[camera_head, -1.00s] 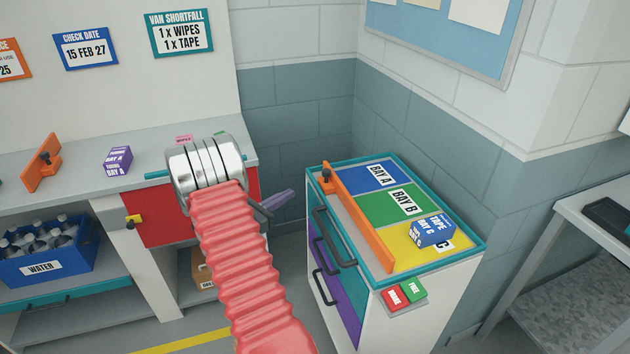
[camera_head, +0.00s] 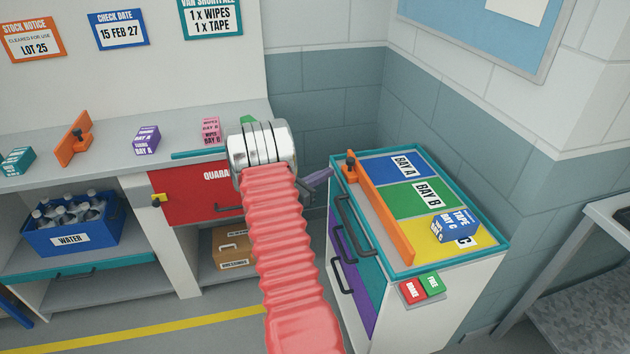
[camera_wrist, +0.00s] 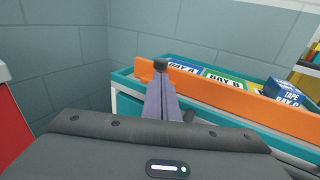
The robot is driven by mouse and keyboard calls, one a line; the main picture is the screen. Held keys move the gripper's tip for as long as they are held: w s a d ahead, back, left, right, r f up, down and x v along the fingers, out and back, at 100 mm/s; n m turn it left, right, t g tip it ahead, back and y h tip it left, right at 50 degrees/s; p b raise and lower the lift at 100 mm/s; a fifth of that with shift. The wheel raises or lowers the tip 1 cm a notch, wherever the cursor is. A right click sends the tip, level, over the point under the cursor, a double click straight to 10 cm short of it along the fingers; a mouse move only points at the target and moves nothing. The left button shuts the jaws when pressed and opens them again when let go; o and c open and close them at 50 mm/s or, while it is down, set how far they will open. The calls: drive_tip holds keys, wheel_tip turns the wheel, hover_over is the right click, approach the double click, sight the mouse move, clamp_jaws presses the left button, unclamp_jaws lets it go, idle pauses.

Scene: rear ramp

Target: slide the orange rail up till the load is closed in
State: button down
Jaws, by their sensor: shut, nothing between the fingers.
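The orange rail (camera_head: 382,212) stands along the left side of the bays on the cart's top (camera_head: 482,256). A black clamp knob (camera_head: 350,163) sits at its far end. The load, a blue tape box (camera_head: 456,225), lies on yellow Bay C, with bare yellow surface between it and the rail. My gripper (camera_head: 325,178) is shut and empty, left of the cart's far left corner. In the wrist view its purple fingers (camera_wrist: 162,100) point toward the rail (camera_wrist: 225,97) and the knob (camera_wrist: 160,65). I cannot tell whether they touch the knob.
Blue Bay A (camera_head: 395,168) and green Bay B (camera_head: 418,201) are empty. A counter (camera_head: 105,165) at left holds another orange rail (camera_head: 75,140) and small boxes.

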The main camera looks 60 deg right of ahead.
sight(347, 163)
drive_tip(key=x, duration=0.7)
drive_tip(key=shift+a, duration=0.1)
